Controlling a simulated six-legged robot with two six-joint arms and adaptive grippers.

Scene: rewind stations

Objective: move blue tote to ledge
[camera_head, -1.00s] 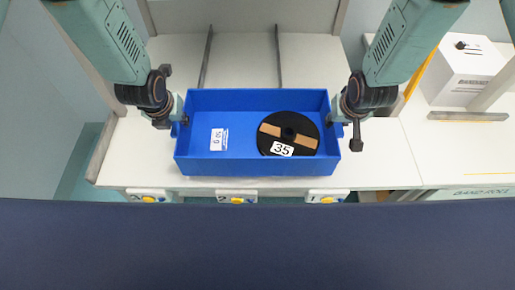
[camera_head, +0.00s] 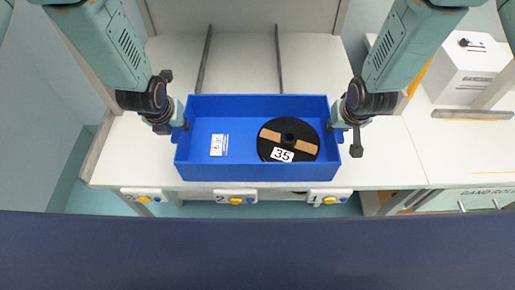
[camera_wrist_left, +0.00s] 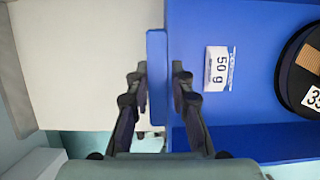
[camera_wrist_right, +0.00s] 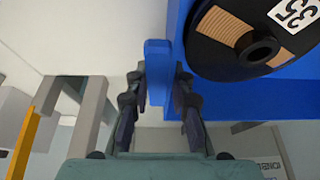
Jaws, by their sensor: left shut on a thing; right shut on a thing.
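The blue tote (camera_head: 255,172) is in the middle of the head view, above the near part of a white table. A black reel labelled 35 (camera_head: 289,139) and a white 50 g label or packet (camera_head: 219,145) are inside it. My left gripper (camera_head: 181,122) is shut on the tote's left wall, which shows between its fingers in the left wrist view (camera_wrist_left: 157,75). My right gripper (camera_head: 335,124) is shut on the right wall, also between the fingers in the right wrist view (camera_wrist_right: 158,75). I cannot tell whether the tote's underside touches the table.
The white table (camera_head: 245,65) has two dark rails (camera_head: 204,60) running to the back. Numbered modules with yellow buttons (camera_head: 236,197) line its front edge. A white box (camera_head: 468,70) stands at the right. A dark blue surface (camera_head: 255,250) fills the foreground.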

